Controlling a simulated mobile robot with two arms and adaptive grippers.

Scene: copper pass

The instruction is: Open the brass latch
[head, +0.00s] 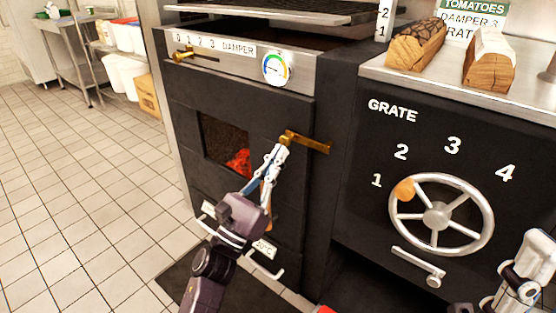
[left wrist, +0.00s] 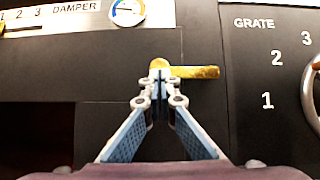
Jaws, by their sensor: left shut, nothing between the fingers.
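The brass latch (head: 312,145) is a bar on the right side of the dark oven door (head: 185,115). It lies roughly level, its right end toward the door frame. My left gripper (head: 277,150) is shut and empty, with its fingertips at the latch's left end. In the left wrist view the closed fingertips (left wrist: 160,73) overlap the left part of the latch (left wrist: 200,72); I cannot tell whether they touch it.
Above the door is a damper panel with a brass lever (head: 184,53) and a round gauge (head: 276,68). A grate handwheel (head: 436,216) stands out at the right, below wood logs (head: 416,45) on a shelf. Open tiled floor lies to the left.

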